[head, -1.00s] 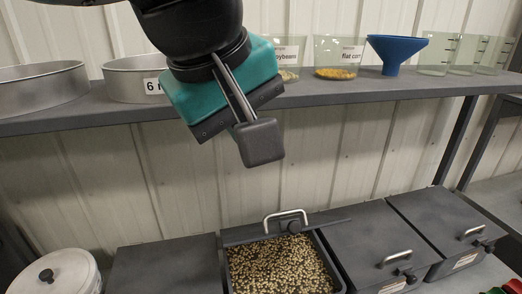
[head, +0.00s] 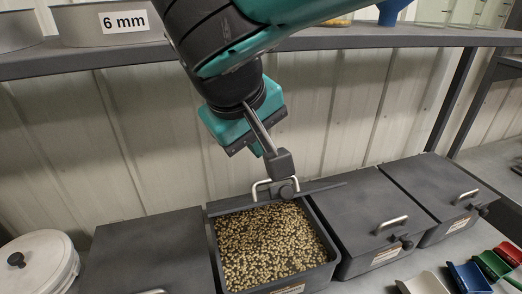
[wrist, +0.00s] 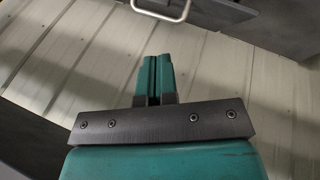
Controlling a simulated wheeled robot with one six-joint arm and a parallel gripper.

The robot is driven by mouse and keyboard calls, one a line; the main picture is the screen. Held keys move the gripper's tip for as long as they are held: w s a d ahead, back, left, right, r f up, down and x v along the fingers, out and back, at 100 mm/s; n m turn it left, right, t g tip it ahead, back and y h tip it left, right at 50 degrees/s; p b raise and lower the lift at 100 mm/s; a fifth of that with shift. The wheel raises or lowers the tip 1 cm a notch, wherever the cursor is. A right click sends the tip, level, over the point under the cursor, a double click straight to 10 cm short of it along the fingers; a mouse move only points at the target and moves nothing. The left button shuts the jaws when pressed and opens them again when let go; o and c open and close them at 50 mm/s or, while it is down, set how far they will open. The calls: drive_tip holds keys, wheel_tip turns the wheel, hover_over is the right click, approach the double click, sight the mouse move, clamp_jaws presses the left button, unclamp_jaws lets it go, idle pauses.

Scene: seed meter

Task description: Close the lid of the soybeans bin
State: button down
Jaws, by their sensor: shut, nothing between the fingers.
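The soybeans bin (head: 322,243) stands open in the head view, full of pale beans (head: 262,240). Its dark lid (head: 232,204) is raised at the back of the bin, seen nearly edge-on, with a metal handle (head: 262,187) and a dark knob. My gripper (head: 268,152) is shut and empty, pointing down just behind and above the lid's handle. In the wrist view my gripper's fingers (wrist: 154,80) are together, and a metal handle (wrist: 160,10) on a dark panel shows past them at the top. Whether the gripper touches the lid cannot be told.
Closed dark bins stand right (head: 372,215) and left (head: 145,250) of the open one. A white lidded tub (head: 40,262) is at far left. Coloured scoops (head: 468,277) lie at the front right. A shelf (head: 400,38) with sieves and a blue funnel (head: 392,10) runs above.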

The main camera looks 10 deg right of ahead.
drive_tip(key=x, duration=0.5)
drive_tip(key=shift+d+f+p, duration=0.15)
drive_tip(key=shift+f+p, duration=0.1)
drive_tip(key=shift+p, duration=0.1)
drive_tip(key=shift+s+d+f+p, duration=0.3)
drive_tip(key=shift+d+f, duration=0.15)
drive_tip(key=shift+f, duration=0.25)
drive_tip(key=shift+s+d+f+p, duration=0.2)
drive_tip(key=shift+s+d+f, duration=0.2)
drive_tip(key=shift+f, duration=0.3)
